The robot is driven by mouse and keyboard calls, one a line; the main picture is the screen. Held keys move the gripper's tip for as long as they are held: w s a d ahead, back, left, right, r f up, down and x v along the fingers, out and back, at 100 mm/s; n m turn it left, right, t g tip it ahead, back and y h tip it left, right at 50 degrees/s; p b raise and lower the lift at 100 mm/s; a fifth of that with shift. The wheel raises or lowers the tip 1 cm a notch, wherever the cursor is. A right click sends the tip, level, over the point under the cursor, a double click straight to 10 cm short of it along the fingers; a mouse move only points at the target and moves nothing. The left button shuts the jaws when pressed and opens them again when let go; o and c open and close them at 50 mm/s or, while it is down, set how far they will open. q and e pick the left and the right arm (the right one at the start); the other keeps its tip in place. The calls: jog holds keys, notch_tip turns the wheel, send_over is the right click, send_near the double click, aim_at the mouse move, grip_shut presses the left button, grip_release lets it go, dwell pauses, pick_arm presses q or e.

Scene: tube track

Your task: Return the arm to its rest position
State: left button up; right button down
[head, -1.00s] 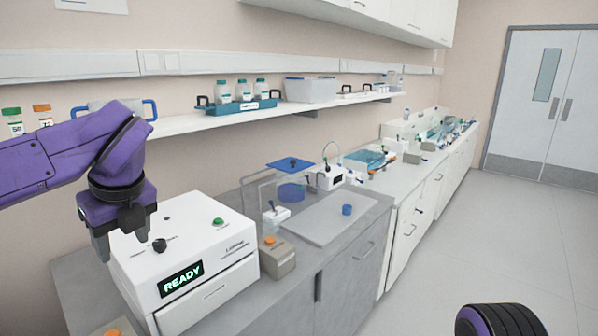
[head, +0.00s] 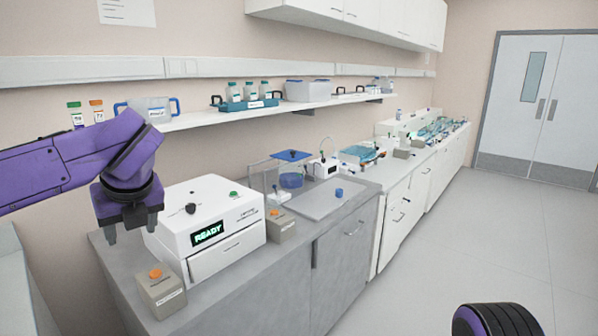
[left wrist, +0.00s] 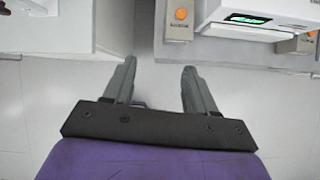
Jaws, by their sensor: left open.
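My left gripper (head: 129,234) is open and empty, pointing down at the end of the purple left arm. In the head view it shows in front of the left side of the white machine with the READY display (head: 208,233). In the left wrist view its two fingers (left wrist: 156,78) are spread apart with nothing between them. Beyond them are floor and a gap between two benches. My right gripper is not in view; only a dark rounded part of mine with a purple edge shows at bottom right.
A grey bench (head: 255,290) carries the machine, a box with an orange button (head: 160,292), another such box (head: 281,226) and a tray with a blue cap (head: 339,193). A shelf (head: 205,117) with bottles runs along the wall. The floor (head: 430,260) at right is clear.

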pick_arm(q)
jog(key=w+f+m+t+y, duration=0.45)
jog(key=w+f+m, duration=0.25)
jog(key=f+m, duration=0.45)
jog(key=s+d+f+m+t+h, duration=0.15)
jog(key=s+f+m, duration=0.25)
jog(key=f+m, duration=0.6)
jog(key=s+d+f+m+h, duration=0.3)
jog(key=f+m, duration=0.4)
jog(key=f, duration=0.6)
jog(key=s+a+f+m+g, duration=0.1)
jog(key=s+f+m+g, duration=0.1)
jog(key=s+f, duration=0.4)
jog(key=s+a+f+m+g, duration=0.2)
jog(key=s+f+m, duration=0.2)
jog(key=s, duration=0.9)
jog(key=s+a+f+m+g+h, duration=0.1)
jog(key=s+a+f+m+g, duration=0.1)
jog(key=s+f, duration=0.6)
jog(key=s+m+g, duration=0.1)
jog(key=s, duration=0.1)
jog(key=shift+s+a+f, duration=0.15)
jog(key=shift+s+a, duration=0.1)
jog(key=shift+s, duration=0.1)
jog(key=shift+w, duration=0.1)
